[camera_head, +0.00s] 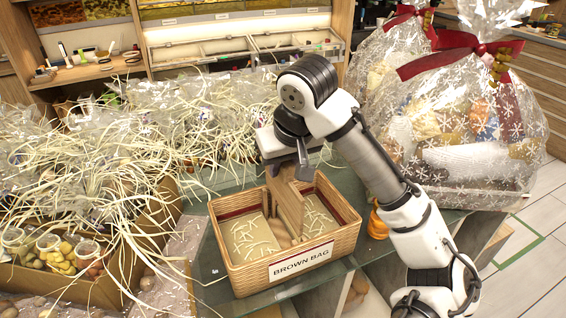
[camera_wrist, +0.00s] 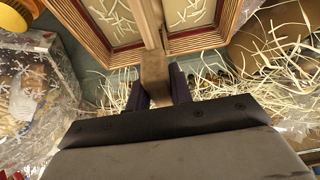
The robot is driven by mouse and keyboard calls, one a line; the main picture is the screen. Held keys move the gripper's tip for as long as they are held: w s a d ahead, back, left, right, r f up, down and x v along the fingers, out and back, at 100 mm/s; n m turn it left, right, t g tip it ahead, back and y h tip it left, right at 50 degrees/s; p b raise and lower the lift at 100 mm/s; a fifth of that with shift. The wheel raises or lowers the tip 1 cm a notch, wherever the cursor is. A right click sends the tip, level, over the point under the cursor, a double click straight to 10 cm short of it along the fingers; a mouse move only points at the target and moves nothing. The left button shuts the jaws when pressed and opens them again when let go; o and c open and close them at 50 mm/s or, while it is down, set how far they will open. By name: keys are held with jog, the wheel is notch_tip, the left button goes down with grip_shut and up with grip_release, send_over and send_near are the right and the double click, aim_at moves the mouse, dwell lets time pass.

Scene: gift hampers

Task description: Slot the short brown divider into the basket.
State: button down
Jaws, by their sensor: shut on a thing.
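The wicker basket (camera_head: 235,277) with a "BROWN BAG" label stands on the glass table, with cream floor areas and pale straw strands inside. My gripper (camera_head: 288,171) is above its far side, shut on the short brown divider (camera_head: 289,208). The divider is upright and reaches down between the basket's two cream areas. Whether its lower edge is fully seated cannot be told. In the wrist view, my gripper's dark fingers (camera_wrist: 158,88) clasp the divider's end (camera_wrist: 154,68), beside the basket's rim (camera_wrist: 112,50). The divider runs across the basket between the two cream areas.
A carton (camera_head: 125,265) with jars and straw stands close at the left. Wrapped bags with straw strands crowd the table behind. Large wrapped hampers (camera_head: 465,125) with red bows stand at the right. A small orange object (camera_head: 377,224) sits right of the basket.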

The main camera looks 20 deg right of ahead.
aim_at(292, 186)
jog(key=shift+f, duration=0.1)
jog(key=shift+f, duration=0.35)
jog(key=shift+f+b, duration=3.45)
jog(key=shift+f, duration=2.05)
jog(key=c, duration=1.2)
grip_release()
jog(key=shift+o, duration=0.2)
jog(key=v, duration=1.4)
jog(key=shift+f+p, duration=0.1)
jog(key=shift+p, duration=0.3)
jog(key=shift+s, duration=0.1)
